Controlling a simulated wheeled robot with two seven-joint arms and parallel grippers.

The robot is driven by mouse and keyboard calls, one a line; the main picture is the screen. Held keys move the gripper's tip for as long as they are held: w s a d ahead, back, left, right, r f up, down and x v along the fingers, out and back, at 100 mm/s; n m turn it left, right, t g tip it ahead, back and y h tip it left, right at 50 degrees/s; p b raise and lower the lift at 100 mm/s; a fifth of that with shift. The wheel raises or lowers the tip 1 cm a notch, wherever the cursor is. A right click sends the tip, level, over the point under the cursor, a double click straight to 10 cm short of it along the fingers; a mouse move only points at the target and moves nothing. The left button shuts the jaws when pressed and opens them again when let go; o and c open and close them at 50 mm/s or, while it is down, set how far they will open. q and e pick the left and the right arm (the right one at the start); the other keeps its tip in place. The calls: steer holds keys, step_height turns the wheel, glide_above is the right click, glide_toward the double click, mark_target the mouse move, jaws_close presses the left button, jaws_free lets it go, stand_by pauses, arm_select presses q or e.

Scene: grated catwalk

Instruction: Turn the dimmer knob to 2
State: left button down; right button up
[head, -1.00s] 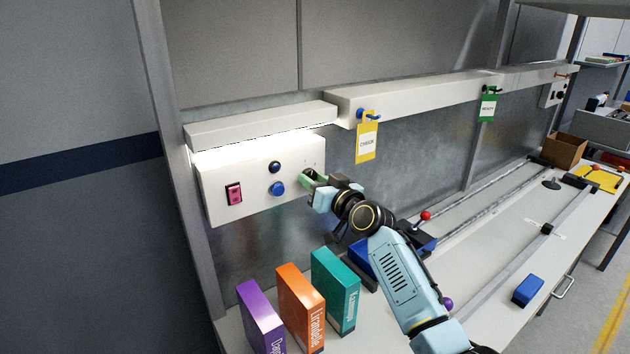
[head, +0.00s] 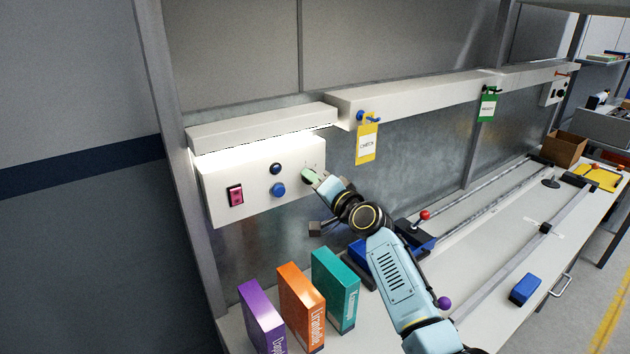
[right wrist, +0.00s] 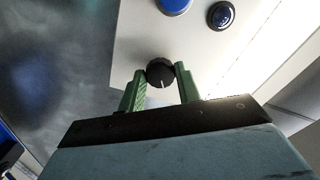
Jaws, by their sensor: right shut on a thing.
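The black dimmer knob (right wrist: 160,72) with a white pointer line sits on the white control panel (head: 225,208). My right gripper (head: 311,176) is at the right end of the panel. In the right wrist view its green fingers (right wrist: 160,82) are closed on both sides of the knob. The pointer line points toward the gripper's palm in that view. In the head view the knob is mostly hidden by the gripper, and the scale marks around it are too small to read. My left gripper is not in view.
The panel also carries a red rocker switch (head: 235,195), a dark button (head: 275,168) and a blue button (head: 278,190). Purple, orange and teal boxes (head: 335,290) stand below. A yellow tag (head: 367,144) hangs to the right.

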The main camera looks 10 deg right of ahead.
steer(key=shift+m, duration=0.3)
steer(key=o, duration=1)
steer(key=shift+s, duration=0.15)
steer(key=v, duration=1.3)
steer(key=shift+s+d+p, duration=0.1)
steer(key=shift+p, duration=0.25)
steer(key=shift+f, duration=0.1)
